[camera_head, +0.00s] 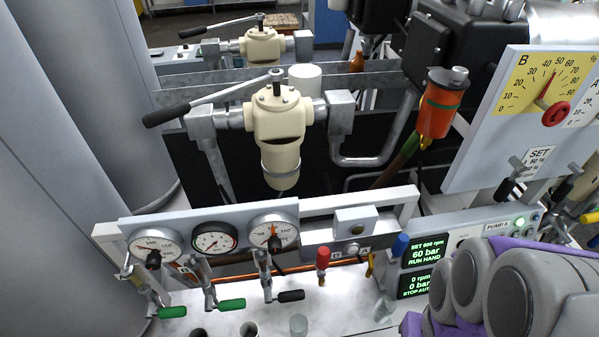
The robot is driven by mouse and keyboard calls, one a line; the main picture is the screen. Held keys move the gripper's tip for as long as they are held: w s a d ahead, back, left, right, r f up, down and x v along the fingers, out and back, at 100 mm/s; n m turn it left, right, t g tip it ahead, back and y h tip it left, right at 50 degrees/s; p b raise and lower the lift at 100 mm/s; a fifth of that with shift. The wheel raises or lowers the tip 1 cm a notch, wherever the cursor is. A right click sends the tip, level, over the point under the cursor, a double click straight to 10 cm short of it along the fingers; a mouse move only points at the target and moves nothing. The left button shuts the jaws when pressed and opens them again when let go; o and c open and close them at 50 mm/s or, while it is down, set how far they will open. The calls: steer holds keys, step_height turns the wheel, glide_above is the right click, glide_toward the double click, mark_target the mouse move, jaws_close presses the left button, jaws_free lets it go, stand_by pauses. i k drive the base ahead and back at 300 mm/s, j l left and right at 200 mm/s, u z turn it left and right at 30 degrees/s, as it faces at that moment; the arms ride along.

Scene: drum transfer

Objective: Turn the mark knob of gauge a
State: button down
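A tilted white gauge board (480,150) stands at the upper right. Gauge B on it has a yellow dial (522,92) with a red needle and a round red knob (555,114). Gauge A (588,114) is a white dial beside it, cut off by the right picture edge. Only its letter and low numbers show; its knob and needle are out of view. My grey and purple arm (540,290) fills the lower right corner, below the board. My gripper is not visible.
Three round gauges (213,242) sit on a rail at lower left, above several valve handles (232,304). Green displays (428,252) and a pump A panel (500,225) lie beneath the board. A cream filter housing (278,125) and an orange cylinder (441,105) stand behind.

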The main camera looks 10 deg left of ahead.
mark_target(153, 260)
steer(key=u, duration=2.05)
